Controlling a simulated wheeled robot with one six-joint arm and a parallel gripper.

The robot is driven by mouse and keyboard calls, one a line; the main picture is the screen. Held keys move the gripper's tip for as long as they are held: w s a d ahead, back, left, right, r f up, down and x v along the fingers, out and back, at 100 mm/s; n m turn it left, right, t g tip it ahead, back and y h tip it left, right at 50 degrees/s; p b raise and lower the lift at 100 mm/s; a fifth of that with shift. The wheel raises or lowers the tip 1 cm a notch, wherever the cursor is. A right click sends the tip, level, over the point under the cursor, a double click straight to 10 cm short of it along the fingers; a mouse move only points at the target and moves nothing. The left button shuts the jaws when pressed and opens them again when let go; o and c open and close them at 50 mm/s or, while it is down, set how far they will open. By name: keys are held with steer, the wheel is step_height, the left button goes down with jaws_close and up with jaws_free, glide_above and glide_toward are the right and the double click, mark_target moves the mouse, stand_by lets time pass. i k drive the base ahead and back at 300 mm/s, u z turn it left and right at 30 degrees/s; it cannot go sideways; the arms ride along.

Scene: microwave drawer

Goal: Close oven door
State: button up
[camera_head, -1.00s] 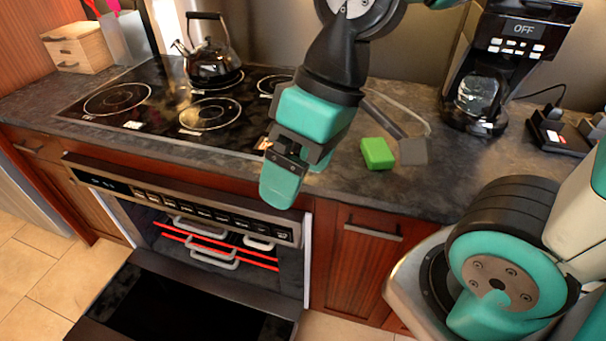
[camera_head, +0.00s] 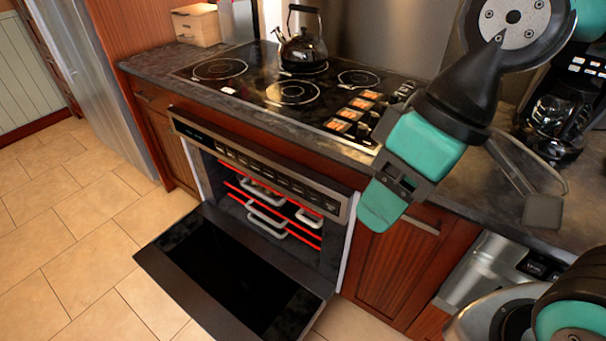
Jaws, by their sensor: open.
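The oven (camera_head: 262,172) is built into the counter below the stovetop. Its door (camera_head: 232,272) is folded down, fully open, with its dark inner face up. Red-edged racks (camera_head: 265,203) with pale-handled dishes show inside the cavity. My gripper (camera_head: 383,205) hangs with its fingers pointing down, in front of the counter edge and to the right of the oven in the picture. It is above and to the right of the door, apart from it, and holds nothing visible. The gap between its fingers is hard to see from this angle.
The stovetop (camera_head: 300,92) carries a kettle (camera_head: 303,45) at the back. A wooden box (camera_head: 196,24) stands at the far left of the counter. A coffee maker (camera_head: 560,112) and a pan-like tool (camera_head: 541,210) are at right. The tiled floor (camera_head: 70,225) left of the door is clear.

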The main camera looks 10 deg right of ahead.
mark_target(254, 279)
steer(key=u, duration=2.2)
steer(key=i, duration=3.4)
steer(key=z, duration=3.8)
